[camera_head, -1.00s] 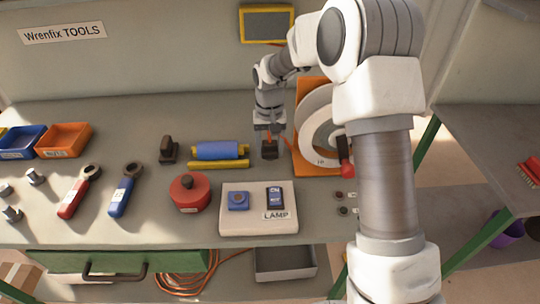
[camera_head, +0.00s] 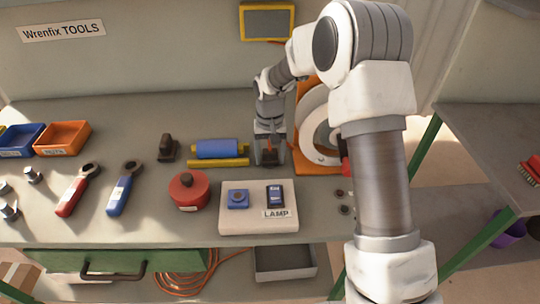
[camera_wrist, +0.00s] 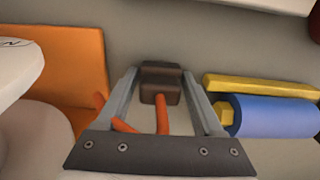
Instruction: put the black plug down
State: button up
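The black plug (camera_wrist: 161,82) is between the two fingers of my gripper in the wrist view, with an orange cable running from it towards the wrist. In the head view the plug (camera_head: 269,157) is low at the bench top, left of the orange board. My gripper (camera_head: 269,162) is over it, with one finger on each side. The fingers stand apart, and narrow gaps seem to show beside the plug. The plug's underside is hidden, so its contact with the bench is not clear.
A blue roller (camera_head: 217,149) with yellow bars lies just left of my gripper. The orange board (camera_head: 318,156) with a white disc is close on the right. The white lamp panel (camera_head: 258,222) is in front. A dark upright block (camera_head: 167,147) stands farther left.

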jog(key=shift+o, duration=1.1)
